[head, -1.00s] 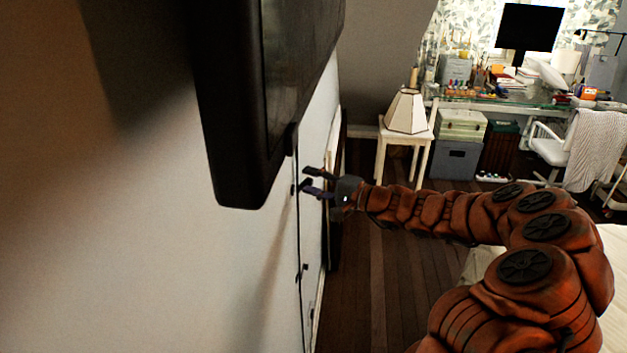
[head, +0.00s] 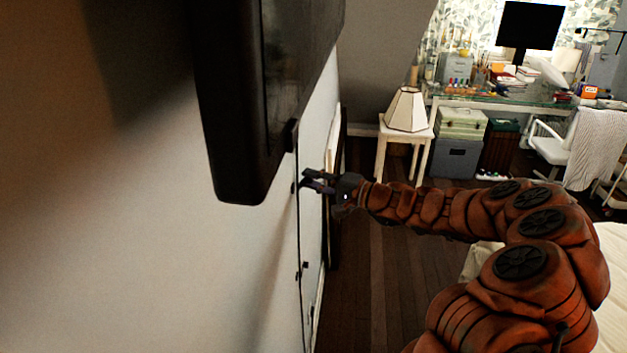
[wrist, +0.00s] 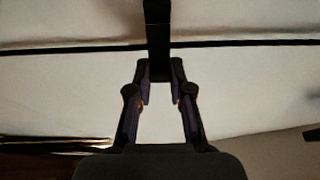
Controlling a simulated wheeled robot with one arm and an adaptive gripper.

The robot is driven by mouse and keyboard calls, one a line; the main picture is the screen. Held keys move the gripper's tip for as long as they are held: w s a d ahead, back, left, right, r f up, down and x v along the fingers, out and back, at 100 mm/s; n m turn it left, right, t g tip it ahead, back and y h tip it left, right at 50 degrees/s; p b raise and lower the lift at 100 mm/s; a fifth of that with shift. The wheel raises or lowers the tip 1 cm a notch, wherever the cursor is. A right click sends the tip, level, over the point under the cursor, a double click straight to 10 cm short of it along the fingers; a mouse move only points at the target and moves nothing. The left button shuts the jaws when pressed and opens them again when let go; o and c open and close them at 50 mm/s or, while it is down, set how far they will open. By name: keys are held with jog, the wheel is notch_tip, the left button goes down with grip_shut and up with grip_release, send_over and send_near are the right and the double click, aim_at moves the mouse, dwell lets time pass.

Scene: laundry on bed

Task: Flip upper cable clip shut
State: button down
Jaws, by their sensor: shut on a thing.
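The upper cable clip (head: 294,188) is a small dark piece on the wall cable (head: 298,230), just below the television. My gripper (head: 306,180) is at the clip, reaching in from the right. In the wrist view a dark upright bar, which looks like the upper clip's flap (wrist: 158,40), crosses the cable (wrist: 70,48) and comes down between the fingertips. My gripper (wrist: 160,76) is shut on this flap there. The flap stands out from the wall; the clip's hinge and inside are too small and dark to make out.
A black television (head: 235,150) hangs on the wall above and left of my gripper. The lower cable clip (head: 304,266) sits further down the cable. A small table with a lamp (head: 407,110) stands behind. The wood floor (head: 375,270) below is clear.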

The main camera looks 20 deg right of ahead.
jog(key=shift+w+a+f+n+g+y+b, duration=0.1)
jog(key=shift+w+n+g+y+b, duration=0.2)
jog(key=shift+n+g+y, duration=0.3)
jog(key=shift+w+a+n+g+y+b, duration=0.1)
jog(key=shift+w+n+g+y+b, duration=0.25)
jog(key=shift+n+g, duration=0.3)
jog(key=shift+w+a+n+g+y+b, duration=0.15)
jog(key=shift+n+g+y+b, duration=0.25)
jog(key=shift+n+g+y, duration=0.55)
jog(key=shift+a+g, duration=0.15)
jog(key=shift+g, duration=0.35)
jog(key=c, duration=1)
grip_release()
jog(key=shift+c, duration=0.2)
jog(key=v, duration=1.2)
jog(key=shift+r, duration=0.25)
